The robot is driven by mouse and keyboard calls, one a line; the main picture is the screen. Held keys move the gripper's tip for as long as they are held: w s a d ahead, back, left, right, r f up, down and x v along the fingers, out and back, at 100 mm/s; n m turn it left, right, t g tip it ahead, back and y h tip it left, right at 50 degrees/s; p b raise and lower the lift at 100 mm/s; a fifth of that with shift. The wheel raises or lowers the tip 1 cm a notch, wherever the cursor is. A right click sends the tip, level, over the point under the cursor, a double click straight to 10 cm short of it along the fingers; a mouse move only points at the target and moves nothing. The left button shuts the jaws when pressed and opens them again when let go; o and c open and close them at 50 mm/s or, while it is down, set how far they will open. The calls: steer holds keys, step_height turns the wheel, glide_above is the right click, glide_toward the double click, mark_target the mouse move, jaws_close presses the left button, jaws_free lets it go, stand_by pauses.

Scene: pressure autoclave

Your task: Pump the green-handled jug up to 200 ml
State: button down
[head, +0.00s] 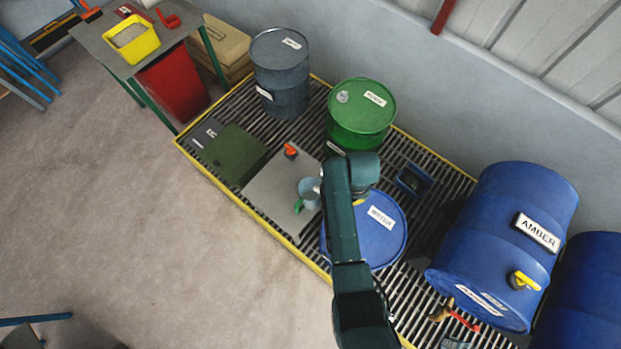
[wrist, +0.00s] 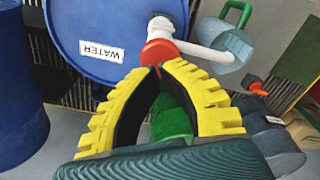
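The pale blue jug (head: 308,190) with its green handle (head: 298,206) stands on a grey plate beside the blue WATER drum (head: 388,240). The jug also shows in the wrist view (wrist: 228,46), under the end of a white spout (wrist: 200,50). The spout runs from a red pump head (wrist: 160,51) on the WATER drum (wrist: 95,25). My gripper (wrist: 157,68) has its yellow fingertips together at the red pump head; they look to be touching it, not around it. The jug's liquid level and markings cannot be read. In the head view my arm hides the pump and most of the gripper.
A green drum (head: 360,118) and a grey drum (head: 283,75) stand behind on the yellow-edged grating. The AMBER drum (head: 500,240) lies at the right, with a brass tap (head: 441,312). An orange-red item (head: 290,150) and a dark green case (head: 232,155) are near the jug.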

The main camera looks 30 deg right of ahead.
steer(key=shift+f+b, duration=2.45)
steer(key=shift+f, duration=0.85)
step_height(320, 180, up, 7)
steer(key=p, duration=0.6)
steer(key=shift+f+p, duration=0.15)
steer(key=shift+p, duration=0.2)
steer(key=shift+f, duration=0.15)
steer(key=shift+f+b, duration=2.65)
steer(key=shift+f, duration=0.45)
step_height(320, 180, up, 6)
steer(key=p, duration=0.6)
steer(key=shift+r, duration=0.25)
